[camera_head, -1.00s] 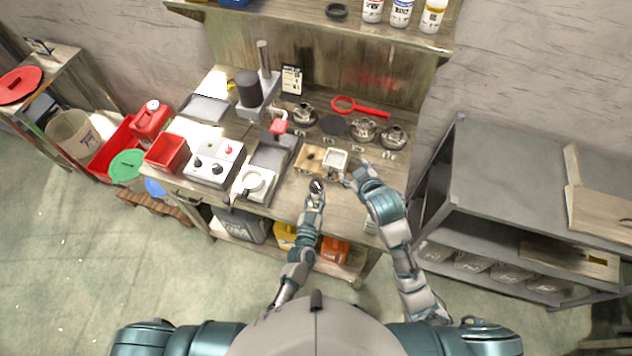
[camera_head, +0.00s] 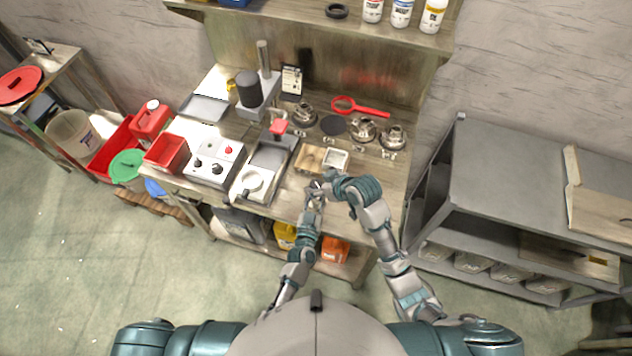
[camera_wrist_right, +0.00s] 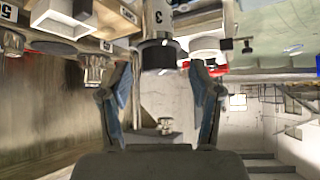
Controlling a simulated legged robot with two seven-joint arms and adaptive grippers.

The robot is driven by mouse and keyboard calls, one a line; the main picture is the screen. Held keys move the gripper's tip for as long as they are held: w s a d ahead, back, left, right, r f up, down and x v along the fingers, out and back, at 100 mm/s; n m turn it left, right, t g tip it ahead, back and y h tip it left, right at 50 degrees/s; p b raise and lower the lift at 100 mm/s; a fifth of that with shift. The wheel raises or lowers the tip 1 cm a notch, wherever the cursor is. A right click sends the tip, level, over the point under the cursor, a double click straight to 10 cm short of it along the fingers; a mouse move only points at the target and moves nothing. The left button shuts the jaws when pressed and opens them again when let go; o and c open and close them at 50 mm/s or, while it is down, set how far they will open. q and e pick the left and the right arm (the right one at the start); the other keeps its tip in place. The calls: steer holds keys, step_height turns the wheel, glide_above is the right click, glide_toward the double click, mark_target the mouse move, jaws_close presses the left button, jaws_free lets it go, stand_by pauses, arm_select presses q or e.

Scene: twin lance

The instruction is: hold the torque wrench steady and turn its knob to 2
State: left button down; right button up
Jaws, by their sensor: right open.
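In the right wrist view, a pale cylinder marked with a 3 and ending in a black knob (camera_wrist_right: 158,52) comes down from the top edge; it looks like the end of the torque wrench. My right gripper (camera_wrist_right: 162,70) is open, with one finger on each side of the black knob and gaps showing. In the head view my right gripper (camera_head: 329,182) is at the bench's front edge, close beside my left gripper (camera_head: 315,190). The left fingers are too small to read, and the wrench is mostly hidden there.
A wooden tray (camera_head: 309,158) and a white square dish (camera_head: 335,159) lie just beyond the grippers. A white control box (camera_head: 213,168) and a red bin (camera_head: 167,154) stand to the left. Metal pots (camera_head: 362,130) and a red-handled ring (camera_head: 372,112) lie at the back right.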

steer(key=shift+x, duration=0.95)
steer(key=shift+d, duration=0.1)
steer(key=c, duration=1.2)
steer(key=shift+m, duration=0.3)
steer(key=m+t+h, duration=0.2)
steer(key=m+h, duration=0.1)
steer(key=m, duration=0.2)
steer(key=shift+s+h, duration=0.1)
steer(key=shift+h, duration=0.3)
steer(key=shift+m+t+h, duration=0.3)
steer(key=shift+m+h, duration=1.2)
steer(key=shift+m, duration=0.6)
